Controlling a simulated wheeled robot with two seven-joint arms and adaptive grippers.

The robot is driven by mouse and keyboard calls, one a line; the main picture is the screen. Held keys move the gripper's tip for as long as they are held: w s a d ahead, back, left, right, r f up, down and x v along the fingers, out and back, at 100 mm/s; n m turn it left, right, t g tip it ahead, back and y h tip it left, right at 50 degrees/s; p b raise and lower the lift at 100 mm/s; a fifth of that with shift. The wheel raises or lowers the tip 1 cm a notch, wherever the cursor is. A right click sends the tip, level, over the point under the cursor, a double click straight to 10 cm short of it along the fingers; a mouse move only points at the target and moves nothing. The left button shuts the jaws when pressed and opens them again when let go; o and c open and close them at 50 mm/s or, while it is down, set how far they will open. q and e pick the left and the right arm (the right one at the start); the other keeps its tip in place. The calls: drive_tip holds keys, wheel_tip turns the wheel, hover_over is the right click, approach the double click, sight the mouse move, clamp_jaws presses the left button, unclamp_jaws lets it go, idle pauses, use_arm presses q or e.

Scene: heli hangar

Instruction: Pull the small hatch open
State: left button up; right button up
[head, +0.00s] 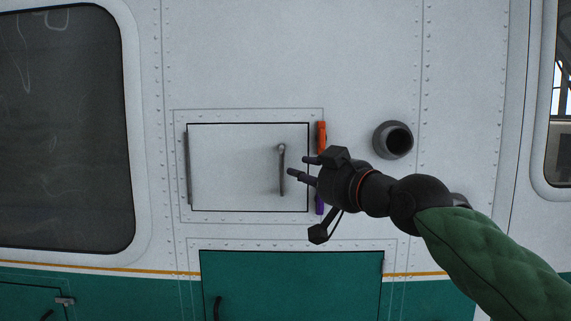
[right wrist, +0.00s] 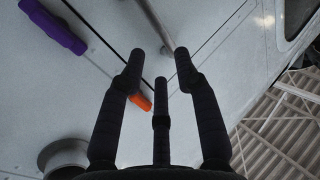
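The small hatch (head: 230,165) is a pale grey rectangular panel in the white fuselage wall, lying flush in its frame, with a hinge bar along its left edge. Its grey vertical bar handle (head: 282,170) is near its right edge. The handle also shows at the top of the right wrist view (right wrist: 152,22), beyond the fingertips. My right gripper (head: 299,167) is just right of the handle, fingers pointing toward it. Its three fingers (right wrist: 158,62) are spread with nothing between them; I see no contact with the handle. My left gripper is not in view.
An orange object (head: 321,136) and a purple one (head: 319,205) sit along the hatch frame's right side. A dark round port (head: 393,139) is further right. A green lower door (head: 290,285) with a dark handle lies below. A dark window (head: 65,130) is at left.

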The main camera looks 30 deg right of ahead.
sight(283, 189)
drive_tip(key=shift+w+a+f+p, duration=0.15)
drive_tip(key=shift+w+p, duration=0.2)
drive_tip(key=shift+w, duration=1.8)
drive_tip(key=shift+w+a+f+p, duration=0.15)
drive_tip(key=shift+w+p, duration=0.2)
drive_tip(key=shift+w, duration=1.75)
drive_tip(key=shift+s+d+r, duration=0.1)
drive_tip(key=shift+s, duration=0.15)
clamp_jaws()
